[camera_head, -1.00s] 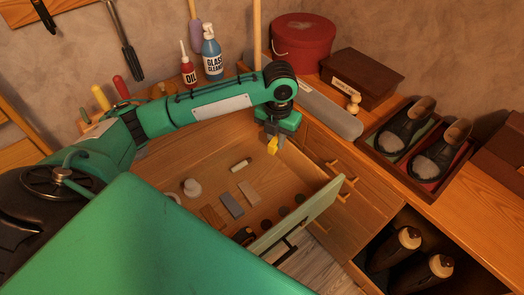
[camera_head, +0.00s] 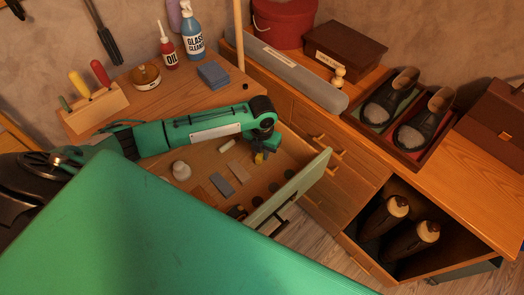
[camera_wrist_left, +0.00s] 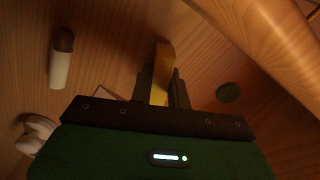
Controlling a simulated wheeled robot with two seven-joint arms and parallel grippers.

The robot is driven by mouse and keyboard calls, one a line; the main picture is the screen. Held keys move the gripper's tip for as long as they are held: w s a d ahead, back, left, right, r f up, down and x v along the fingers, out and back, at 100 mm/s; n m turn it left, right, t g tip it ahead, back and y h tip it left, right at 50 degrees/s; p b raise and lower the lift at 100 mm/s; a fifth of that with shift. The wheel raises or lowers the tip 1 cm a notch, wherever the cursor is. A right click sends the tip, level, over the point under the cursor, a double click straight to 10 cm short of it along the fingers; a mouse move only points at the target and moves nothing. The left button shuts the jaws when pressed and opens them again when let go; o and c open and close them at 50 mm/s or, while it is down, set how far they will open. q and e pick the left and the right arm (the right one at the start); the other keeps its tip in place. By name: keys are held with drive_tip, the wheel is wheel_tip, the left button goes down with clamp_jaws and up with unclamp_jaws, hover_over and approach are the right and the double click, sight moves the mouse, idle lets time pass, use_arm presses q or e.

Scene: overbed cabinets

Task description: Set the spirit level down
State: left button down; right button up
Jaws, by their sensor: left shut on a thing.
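My left gripper (camera_head: 263,154) reaches into the open drawer (camera_head: 296,198) near its far right part. It is shut on a small yellow spirit level (camera_head: 259,158). In the left wrist view the spirit level (camera_wrist_left: 162,72) stands out between the two dark fingers (camera_wrist_left: 164,88), close to the drawer's wooden floor. I cannot tell whether it touches the floor. My right gripper is not in view.
In the drawer lie a white cylinder (camera_head: 227,145), a white rounded item (camera_head: 181,171), a grey block (camera_head: 222,184) and several dark discs. A wooden top with oil bottle (camera_head: 169,52) and blue block (camera_head: 213,74) is behind. A grey bar (camera_head: 290,70) lies right.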

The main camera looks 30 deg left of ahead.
use_arm(q)
drive_tip(key=shift+f, duration=0.2)
drive_tip(key=c, duration=1.3)
unclamp_jaws()
drive_tip(key=shift+c, duration=0.2)
wheel_tip(320, 180, up, 12)
drive_tip(key=shift+r, duration=0.15)
